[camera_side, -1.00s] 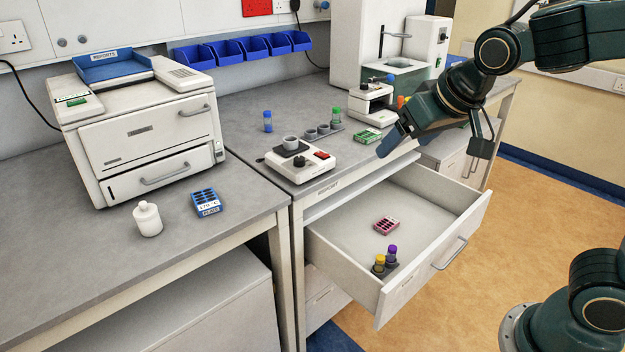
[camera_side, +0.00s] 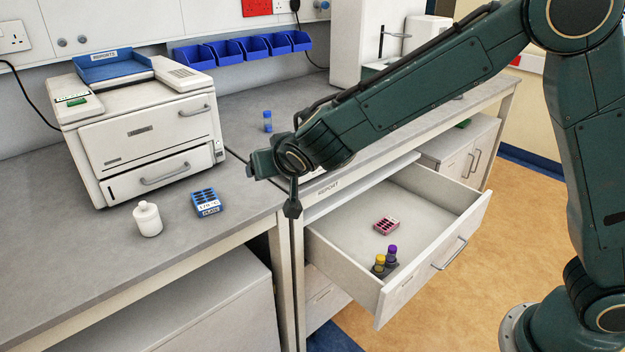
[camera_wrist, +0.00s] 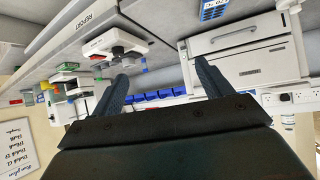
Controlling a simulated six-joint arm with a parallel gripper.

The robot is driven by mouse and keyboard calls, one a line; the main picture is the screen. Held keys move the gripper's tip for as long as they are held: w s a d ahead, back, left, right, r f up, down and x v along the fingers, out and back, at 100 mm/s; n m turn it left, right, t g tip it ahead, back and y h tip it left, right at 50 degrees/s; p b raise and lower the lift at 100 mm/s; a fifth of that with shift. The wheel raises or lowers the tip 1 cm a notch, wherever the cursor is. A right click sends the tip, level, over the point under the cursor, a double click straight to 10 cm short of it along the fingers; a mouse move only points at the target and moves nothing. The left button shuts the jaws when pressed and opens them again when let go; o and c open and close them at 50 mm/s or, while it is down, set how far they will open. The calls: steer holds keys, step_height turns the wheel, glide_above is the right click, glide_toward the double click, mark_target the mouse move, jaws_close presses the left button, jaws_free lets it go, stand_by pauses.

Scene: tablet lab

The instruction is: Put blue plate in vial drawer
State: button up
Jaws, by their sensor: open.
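The blue plate (camera_side: 207,202), a small blue rack with a white label, lies on the left bench in front of the white machine. It also shows at the top edge of the wrist view (camera_wrist: 213,9). The drawer (camera_side: 420,214) under the right bench is pulled open. It holds a pink plate (camera_side: 386,225) and a small holder with yellow- and purple-capped vials (camera_side: 386,260). My gripper (camera_side: 252,163) is above the bench edge, right of the blue plate and apart from it. In the wrist view its two fingers (camera_wrist: 160,72) are spread with nothing held between them.
A white machine (camera_side: 150,135) with a blue tray on top stands behind the plate. A white bottle (camera_side: 148,219) is close to its left. A blue-capped vial (camera_side: 267,121) stands on the right bench. My arm hides much of that bench. The drawer's middle has bare floor.

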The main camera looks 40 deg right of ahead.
steer(key=w+a+f+n+t, duration=0.1)
steer(key=w+a+f+t, duration=0.25)
steer(key=a+f, duration=0.75)
glide_toward(208, 204)
steer(key=shift+w+d+f+g+y, duration=0.1)
steer(key=shift+w+d+f, duration=0.1)
steer(key=shift+w, duration=0.35)
steer(key=shift+w+d+f+g+y, duration=0.1)
steer(key=shift+w+f, duration=0.1)
steer(key=shift+w, duration=0.4)
steer(key=shift+w+d+f+g+y, duration=0.1)
steer(key=shift+w+f, duration=0.1)
steer(key=shift+w, duration=0.5)
steer(key=shift+x, duration=2.65)
steer(key=shift+d+r, duration=0.15)
steer(key=shift+c, duration=0.5)
steer(key=c, duration=1)
steer(key=shift+r, duration=0.1)
step_height(208, 204, up, 20)
steer(key=shift+f, duration=0.1)
